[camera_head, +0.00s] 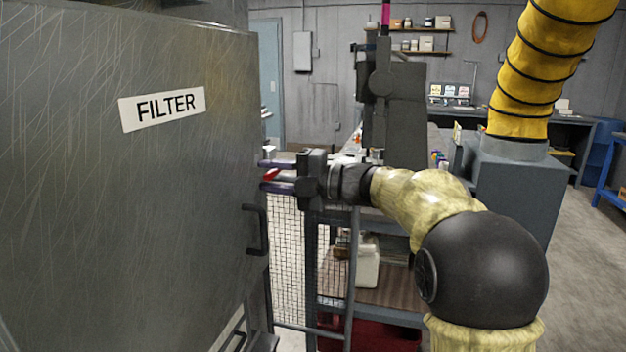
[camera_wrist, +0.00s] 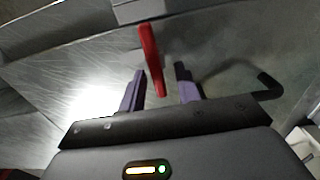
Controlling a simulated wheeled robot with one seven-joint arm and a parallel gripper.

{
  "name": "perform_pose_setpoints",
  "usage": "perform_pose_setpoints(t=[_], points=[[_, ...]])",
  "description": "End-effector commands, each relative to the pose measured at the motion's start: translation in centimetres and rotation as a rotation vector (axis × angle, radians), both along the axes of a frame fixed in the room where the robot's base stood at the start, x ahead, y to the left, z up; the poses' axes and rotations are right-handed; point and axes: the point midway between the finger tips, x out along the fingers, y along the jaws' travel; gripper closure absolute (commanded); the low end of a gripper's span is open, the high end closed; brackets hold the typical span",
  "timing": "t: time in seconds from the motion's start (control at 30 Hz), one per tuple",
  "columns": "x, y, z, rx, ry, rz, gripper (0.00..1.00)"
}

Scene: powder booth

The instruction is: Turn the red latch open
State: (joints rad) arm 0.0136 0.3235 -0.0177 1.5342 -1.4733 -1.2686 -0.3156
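The red latch (camera_wrist: 151,58) is a narrow red bar on the scratched grey metal panel (camera_head: 120,200) marked FILTER. In the wrist view it runs from a grey block at the top down between my fingers. My gripper (camera_wrist: 160,72) is open, with one purple finger on each side of the latch's lower end and a visible gap on both sides. In the head view my gripper (camera_head: 265,176) is at the panel's right edge, and only a small bit of the red latch (camera_head: 270,174) shows between the fingers. The rest is hidden.
A dark bar handle (camera_head: 264,230) is on the panel below my gripper; it also shows right of the fingers in the wrist view (camera_wrist: 268,86). A wire mesh guard (camera_head: 287,260) and a shelf rack (camera_head: 385,292) stand beyond. A yellow hose (camera_head: 548,60) hangs at the right.

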Motion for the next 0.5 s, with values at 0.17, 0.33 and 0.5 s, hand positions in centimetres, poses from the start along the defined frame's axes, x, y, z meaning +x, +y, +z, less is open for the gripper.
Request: perform_pose_setpoints(t=[0.17,0.33,0.5], points=[[-0.8,-2.5,0.0,0.000,0.000,-0.005,0.67],[-2.0,-5.8,0.0,0.000,0.000,-0.006,0.67],[-3.1,-9.0,0.0,-0.001,-0.001,-0.007,0.67]])
